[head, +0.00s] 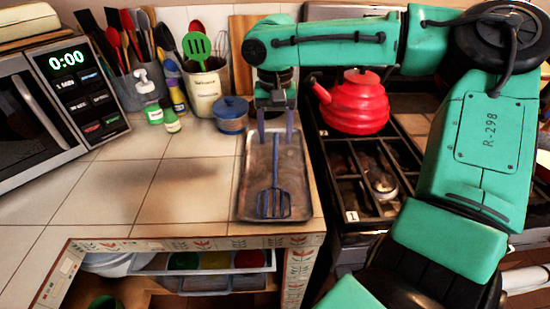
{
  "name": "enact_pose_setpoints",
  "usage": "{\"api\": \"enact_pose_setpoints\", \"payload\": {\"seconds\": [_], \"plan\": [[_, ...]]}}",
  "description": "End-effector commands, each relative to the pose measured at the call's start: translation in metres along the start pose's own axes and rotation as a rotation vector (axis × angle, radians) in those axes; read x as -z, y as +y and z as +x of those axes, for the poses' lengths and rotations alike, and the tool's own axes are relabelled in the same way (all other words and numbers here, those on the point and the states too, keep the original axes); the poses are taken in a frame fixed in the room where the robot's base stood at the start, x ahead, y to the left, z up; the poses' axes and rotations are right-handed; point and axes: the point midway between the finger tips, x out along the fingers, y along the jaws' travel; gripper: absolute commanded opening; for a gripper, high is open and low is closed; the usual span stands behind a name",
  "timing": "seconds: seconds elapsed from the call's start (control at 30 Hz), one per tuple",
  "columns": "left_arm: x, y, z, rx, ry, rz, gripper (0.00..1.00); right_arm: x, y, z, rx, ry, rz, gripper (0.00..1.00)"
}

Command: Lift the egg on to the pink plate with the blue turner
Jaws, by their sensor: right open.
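The blue turner (273,203) lies on a grey metal tray (256,178), its slotted head toward the counter's front edge and its handle pointing back. My right gripper (275,135) points down over the back end of the tray. Its two fingers are apart, one on each side of the handle's line, and I cannot tell whether they touch it. A small pale round thing (382,187) sits among the stove grates; I cannot tell whether it is the egg. I see no pink plate. My left gripper is not in view.
A red kettle (353,103) stands on the stove (347,205) right of the tray. A blue lidded pot (231,115), bottles and utensil crocks stand behind, with a microwave (40,110) at left. The tiled counter (130,195) left of the tray is clear.

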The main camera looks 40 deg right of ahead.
Motion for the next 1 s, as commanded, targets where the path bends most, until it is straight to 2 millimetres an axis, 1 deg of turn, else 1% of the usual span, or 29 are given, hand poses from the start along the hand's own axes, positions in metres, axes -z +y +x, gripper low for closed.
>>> {"api": "enact_pose_setpoints", "payload": {"seconds": [0.13, 0.3, 0.33, 0.4, 0.57, 0.67, 0.7, 0.73, 1.0], "plan": [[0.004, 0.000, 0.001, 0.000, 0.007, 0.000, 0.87, -0.001, 0.001, 0.020, -0.002, -0.001, -0.001, 0.61], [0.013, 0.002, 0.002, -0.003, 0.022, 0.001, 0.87, -0.002, 0.002, 0.052, -0.002, -0.001, 0.000, 0.61], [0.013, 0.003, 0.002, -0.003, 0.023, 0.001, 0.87, -0.002, 0.002, 0.056, -0.002, 0.000, -0.001, 0.61], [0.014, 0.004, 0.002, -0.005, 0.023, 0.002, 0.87, -0.002, 0.002, 0.059, -0.001, 0.001, -0.001, 0.61], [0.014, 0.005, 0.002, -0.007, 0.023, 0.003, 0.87, -0.001, 0.002, 0.059, 0.000, 0.001, -0.001, 0.61], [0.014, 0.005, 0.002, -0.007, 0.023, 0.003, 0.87, -0.001, 0.002, 0.059, 0.000, 0.001, -0.001, 0.27], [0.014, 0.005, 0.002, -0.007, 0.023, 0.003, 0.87, -0.001, 0.002, 0.059, 0.000, 0.002, -0.001, 0.12], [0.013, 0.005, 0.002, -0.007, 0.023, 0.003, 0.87, -0.001, 0.002, 0.059, 0.000, 0.001, -0.001, 0.00], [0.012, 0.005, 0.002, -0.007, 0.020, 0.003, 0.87, -0.001, 0.001, 0.059, 0.001, 0.002, -0.001, 0.00]]}}
